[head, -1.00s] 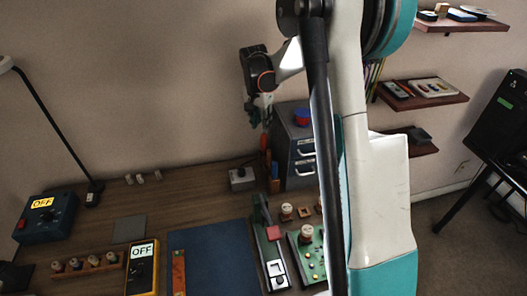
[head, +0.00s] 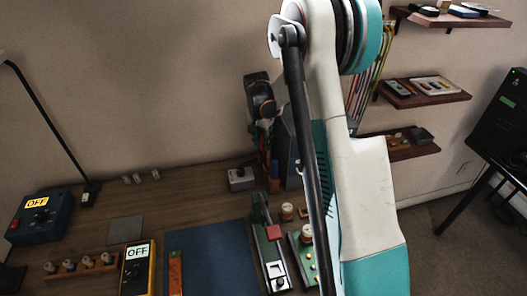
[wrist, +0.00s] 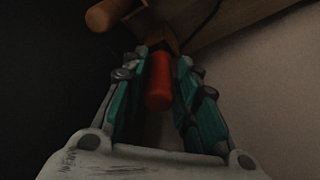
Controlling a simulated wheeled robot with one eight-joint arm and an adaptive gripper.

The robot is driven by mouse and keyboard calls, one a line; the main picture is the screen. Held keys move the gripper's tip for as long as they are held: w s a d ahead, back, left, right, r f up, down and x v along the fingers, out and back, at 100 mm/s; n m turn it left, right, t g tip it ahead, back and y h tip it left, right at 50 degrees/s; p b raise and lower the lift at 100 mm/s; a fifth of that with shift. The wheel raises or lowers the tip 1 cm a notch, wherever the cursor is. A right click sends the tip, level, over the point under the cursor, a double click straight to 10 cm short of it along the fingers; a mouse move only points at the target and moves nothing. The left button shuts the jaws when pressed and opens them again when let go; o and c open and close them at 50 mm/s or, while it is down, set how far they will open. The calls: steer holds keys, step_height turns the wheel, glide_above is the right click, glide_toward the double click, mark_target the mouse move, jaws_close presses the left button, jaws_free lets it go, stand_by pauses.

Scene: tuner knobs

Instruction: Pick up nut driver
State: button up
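In the wrist view a red, rounded handle (wrist: 159,82), which may be the nut driver, stands between the two green-sided fingers of my gripper (wrist: 161,68). The fingers are spread, with a visible gap on either side of the handle near the palm. Whether the fingertips touch it is hard to tell in the dark. An orange-brown handle (wrist: 103,15) is further up, left of my gripper. In the head view my gripper is low beside the drawer cabinet; its fingers and the red handle cannot be made out there.
A wooden piece (wrist: 225,25) crosses the top of the wrist view. In the head view, a small grey box with a knob (head: 241,178) stands left of my gripper. The blue mat (head: 210,258), yellow meter (head: 138,268) and green board (head: 303,250) lie in front. My arm hides most of the cabinet.

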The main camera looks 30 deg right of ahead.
jaws_close()
steer(key=shift+r, duration=0.15)
